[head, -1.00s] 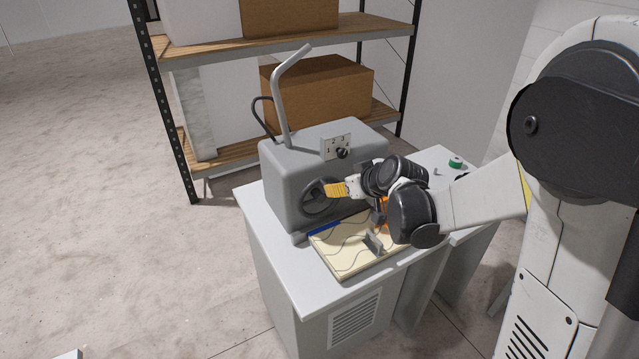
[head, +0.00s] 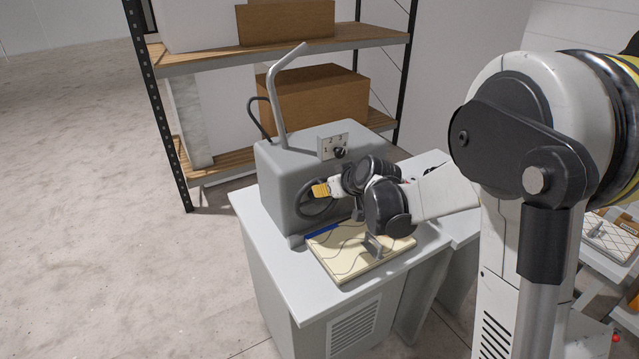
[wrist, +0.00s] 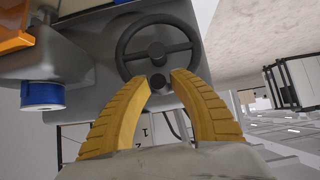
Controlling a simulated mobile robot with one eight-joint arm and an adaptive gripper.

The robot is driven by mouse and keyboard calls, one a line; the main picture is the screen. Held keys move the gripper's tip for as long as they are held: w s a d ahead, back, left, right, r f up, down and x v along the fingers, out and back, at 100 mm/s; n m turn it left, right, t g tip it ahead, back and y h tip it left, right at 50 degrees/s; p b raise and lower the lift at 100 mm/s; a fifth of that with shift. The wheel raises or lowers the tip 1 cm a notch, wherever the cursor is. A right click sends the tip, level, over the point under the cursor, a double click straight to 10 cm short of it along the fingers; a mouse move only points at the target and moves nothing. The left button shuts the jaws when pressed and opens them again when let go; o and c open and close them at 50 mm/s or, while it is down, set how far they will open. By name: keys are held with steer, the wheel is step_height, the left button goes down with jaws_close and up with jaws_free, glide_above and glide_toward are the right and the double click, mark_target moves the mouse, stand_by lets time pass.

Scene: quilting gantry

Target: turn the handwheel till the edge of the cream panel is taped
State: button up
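The dark handwheel (head: 315,203) is on the front of the grey machine (head: 275,170); the wrist view shows its spokes and hub (wrist: 157,50). My gripper (head: 320,189) is at the wheel. In the wrist view its two yellow fingers (wrist: 161,76) are apart, with a dark round knob (wrist: 157,83) at the rim between their tips. I see no clear contact. The cream panel (head: 348,252), with wavy dark lines, lies flat on the table below, with a blue strip (head: 322,231) along its back-left edge. My arm hides part of the panel's far side.
A blue spool (wrist: 42,95) and an orange part (wrist: 14,38) show in the wrist view. A grey upright piece (head: 373,246) stands on the panel. A bent grey arm (head: 281,95) rises from the machine. Shelves (head: 290,42) with boxes stand behind. Floor at left is clear.

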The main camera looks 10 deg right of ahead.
jaws_close()
steer(key=shift+d, duration=0.1)
steer(key=shift+w+d+f+b, duration=0.1)
steer(key=shift+w+d+b, duration=0.05)
steer(key=shift+d, duration=0.25)
steer(key=shift+w+d+f+b, duration=0.1)
steer(key=shift+d+b, duration=0.05)
steer(key=shift+d, duration=0.25)
steer(key=shift+w+d+f+b, duration=0.15)
steer(key=shift+d+f+b, duration=0.05)
steer(key=shift+d, duration=0.2)
steer(key=shift+w+d+f+b, duration=0.1)
steer(key=shift+d+f+b, duration=0.1)
steer(key=shift+d, duration=0.2)
steer(key=shift+w+d+f+b, duration=0.25)
steer(key=shift+d+f+b, duration=0.3)
steer(key=shift+d, duration=0.1)
